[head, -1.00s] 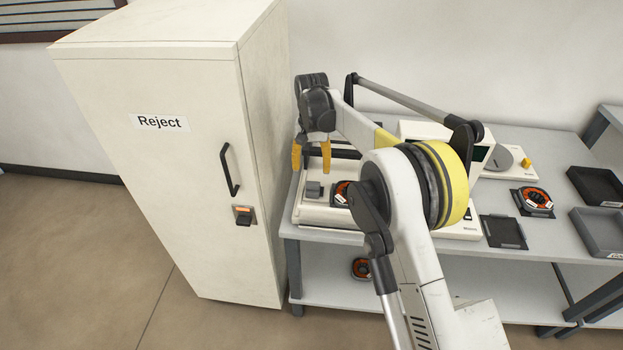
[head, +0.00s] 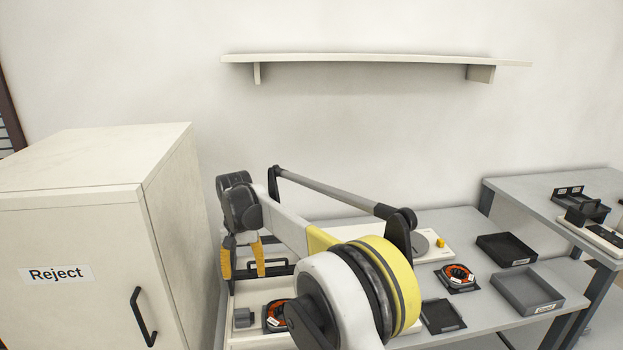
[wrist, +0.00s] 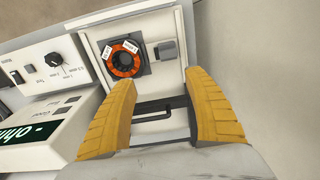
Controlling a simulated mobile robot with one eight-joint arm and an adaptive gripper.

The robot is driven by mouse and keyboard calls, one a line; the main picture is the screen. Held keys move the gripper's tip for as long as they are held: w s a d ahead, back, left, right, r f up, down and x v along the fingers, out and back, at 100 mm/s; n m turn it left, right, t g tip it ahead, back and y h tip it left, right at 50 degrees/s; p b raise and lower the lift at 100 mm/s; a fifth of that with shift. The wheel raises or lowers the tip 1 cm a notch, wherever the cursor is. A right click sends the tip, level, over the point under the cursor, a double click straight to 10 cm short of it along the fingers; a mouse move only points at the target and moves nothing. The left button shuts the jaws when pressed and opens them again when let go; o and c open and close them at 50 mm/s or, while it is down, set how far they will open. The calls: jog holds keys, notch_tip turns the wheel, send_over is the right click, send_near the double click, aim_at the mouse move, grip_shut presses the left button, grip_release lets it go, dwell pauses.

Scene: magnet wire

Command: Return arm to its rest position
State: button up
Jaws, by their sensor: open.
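My gripper (head: 243,262) hangs over the left end of the grey bench, with its yellow fingers apart and nothing between them. In the wrist view my gripper (wrist: 165,100) is also open and empty. Beyond its fingertips, an orange-and-black wire coil (wrist: 125,60) with white tags sits in a dark square holder on a pale instrument. The same coil (head: 275,315) shows in the head view, partly hidden by my arm. My arm reaches up from the lower middle and bends left over the bench.
A white cabinet marked "Reject" (head: 95,210) stands close left of my gripper. Another coil (head: 457,277) sits on a plate on the bench. A wall shelf (head: 370,58) hangs above.

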jog(key=s+d+r+t, duration=0.1)
jog(key=s+d+r, duration=0.2)
jog(key=d+r, duration=0.35)
jog(key=s+d+r+m+t+y, duration=0.15)
jog(key=d+r, duration=0.25)
jog(key=d, duration=0.6)
jog(key=s+d+r+t+h, duration=0.1)
jog(key=s+d+r, duration=0.35)
jog(key=d, duration=0.35)
jog(key=s+d+f+t, duration=0.1)
jog(key=s+d+f, duration=0.1)
jog(key=s+d, duration=0.6)
jog(key=s+d+f+m+t, duration=0.1)
jog(key=s+d+f+t, duration=0.1)
jog(key=s+d, duration=0.7)
jog(key=s+f, duration=0.1)
jog(key=s, duration=0.3)
jog(key=shift+d+f, duration=0.15)
jog(key=shift+f, duration=0.15)
